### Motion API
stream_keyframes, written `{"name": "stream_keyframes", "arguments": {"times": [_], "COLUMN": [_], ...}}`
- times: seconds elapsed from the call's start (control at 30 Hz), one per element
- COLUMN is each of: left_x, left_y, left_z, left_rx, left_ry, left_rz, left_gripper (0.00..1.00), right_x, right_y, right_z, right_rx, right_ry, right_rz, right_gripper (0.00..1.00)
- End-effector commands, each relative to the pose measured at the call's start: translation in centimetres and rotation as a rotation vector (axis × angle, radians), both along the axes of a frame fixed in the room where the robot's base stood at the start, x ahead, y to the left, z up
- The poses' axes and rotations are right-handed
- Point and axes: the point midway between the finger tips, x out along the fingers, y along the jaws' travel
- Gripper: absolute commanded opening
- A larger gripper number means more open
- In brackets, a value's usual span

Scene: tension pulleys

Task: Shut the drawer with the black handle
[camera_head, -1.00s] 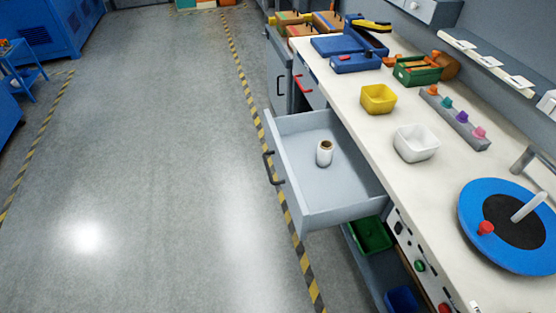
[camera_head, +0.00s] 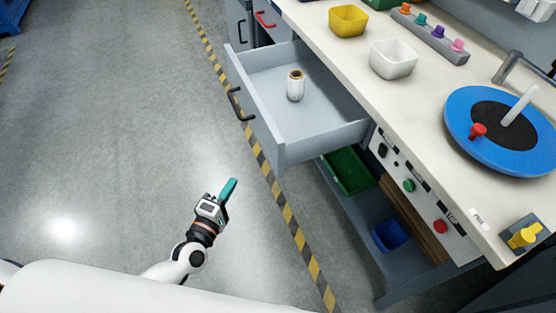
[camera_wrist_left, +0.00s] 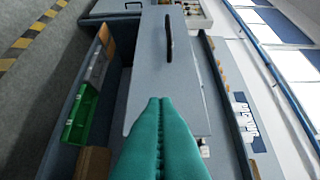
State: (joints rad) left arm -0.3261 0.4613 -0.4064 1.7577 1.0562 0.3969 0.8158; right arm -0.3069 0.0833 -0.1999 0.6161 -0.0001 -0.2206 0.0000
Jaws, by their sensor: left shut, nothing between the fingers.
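The grey drawer (camera_head: 278,130) with the black handle (camera_head: 240,104) stands pulled out from the workbench in the head view. A white spool (camera_head: 295,85) stands upright inside it. My left gripper (camera_head: 228,188), with teal fingers, is shut and empty, in front of and below the drawer, apart from it. In the left wrist view the shut teal fingers (camera_wrist_left: 160,104) point toward the drawer front (camera_wrist_left: 160,78), with the black handle (camera_wrist_left: 168,38) beyond their tips. My right gripper is not in view.
The white benchtop (camera_head: 420,100) holds a yellow bin (camera_head: 348,20), a white bin (camera_head: 393,58) and a blue turntable (camera_head: 462,130). A green bin (camera_head: 348,170) and a blue bin (camera_head: 390,236) sit below.

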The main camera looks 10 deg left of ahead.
Motion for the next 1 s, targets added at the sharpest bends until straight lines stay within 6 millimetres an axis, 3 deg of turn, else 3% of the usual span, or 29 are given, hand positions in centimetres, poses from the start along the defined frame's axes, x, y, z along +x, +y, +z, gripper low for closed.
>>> {"name": "stream_keyframes", "arguments": {"times": [0.17, 0.6, 0.8, 1.0], "left_x": [1.5, 10.3, 11.6, 12.1], "left_y": [-0.3, -2.1, -4.5, -5.3], "left_z": [0.7, 0.6, 0.6, 0.5], "left_rx": [-0.026, -0.022, -0.022, -0.02], "left_ry": [-0.01, -0.009, -0.007, -0.006], "left_rz": [0.003, 0.001, 0.001, 0.001], "left_gripper": [0.0, 0.0, 0.0, 0.0], "right_x": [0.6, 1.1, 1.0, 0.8], "right_y": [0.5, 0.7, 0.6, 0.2], "right_z": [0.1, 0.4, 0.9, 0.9], "right_rx": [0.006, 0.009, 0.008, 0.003], "right_ry": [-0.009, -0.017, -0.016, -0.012], "right_rz": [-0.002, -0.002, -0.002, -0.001], "right_gripper": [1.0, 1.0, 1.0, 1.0]}}
